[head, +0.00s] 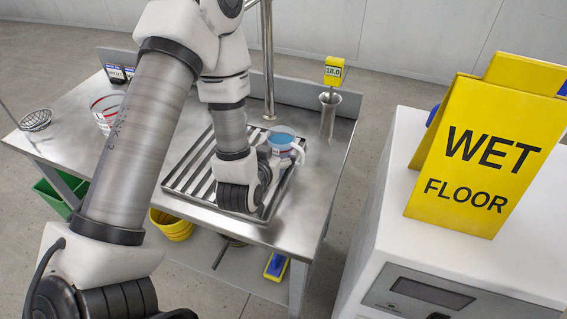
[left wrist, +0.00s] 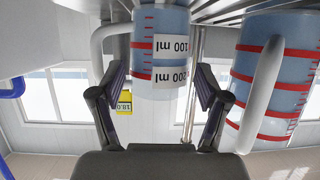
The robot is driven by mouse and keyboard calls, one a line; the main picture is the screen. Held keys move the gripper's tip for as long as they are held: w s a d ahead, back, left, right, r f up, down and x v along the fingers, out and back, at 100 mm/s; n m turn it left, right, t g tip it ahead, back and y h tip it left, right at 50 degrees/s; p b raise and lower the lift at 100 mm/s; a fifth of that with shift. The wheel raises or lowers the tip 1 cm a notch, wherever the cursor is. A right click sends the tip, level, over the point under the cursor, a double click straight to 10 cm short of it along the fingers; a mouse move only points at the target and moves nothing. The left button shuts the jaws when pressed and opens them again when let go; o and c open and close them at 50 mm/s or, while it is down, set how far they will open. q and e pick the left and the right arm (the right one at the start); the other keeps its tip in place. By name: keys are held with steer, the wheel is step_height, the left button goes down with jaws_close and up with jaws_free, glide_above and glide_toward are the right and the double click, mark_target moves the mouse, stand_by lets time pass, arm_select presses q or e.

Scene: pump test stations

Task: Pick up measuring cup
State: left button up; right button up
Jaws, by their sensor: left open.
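A clear measuring cup with blue liquid (head: 281,138) stands on the slatted drain grate of the steel table. My left gripper (head: 272,167) is low beside it, on the near side, and partly hides it. In the left wrist view the cup (left wrist: 160,45), with red bands, a white handle and ml labels, lies ahead between the two fingers of my open left gripper (left wrist: 160,88). Gaps show between the fingers and the cup. A second, wider-looking red-banded measuring cup (left wrist: 276,80) is close on the right in that view. My right gripper is not in view.
The slatted grate (head: 188,170) has a raised rim. Another red-marked cup (head: 103,112) and a wire basket (head: 36,119) are left. A yellow wet-floor sign (head: 480,150) tops the right cabinet.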

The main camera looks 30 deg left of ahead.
arm_select(q)
steer(key=shift+x, duration=1.15)
steer(key=shift+r, duration=0.1)
steer(key=c, duration=1)
steer(key=shift+r+p, duration=0.1)
steer(key=shift+p, duration=0.2)
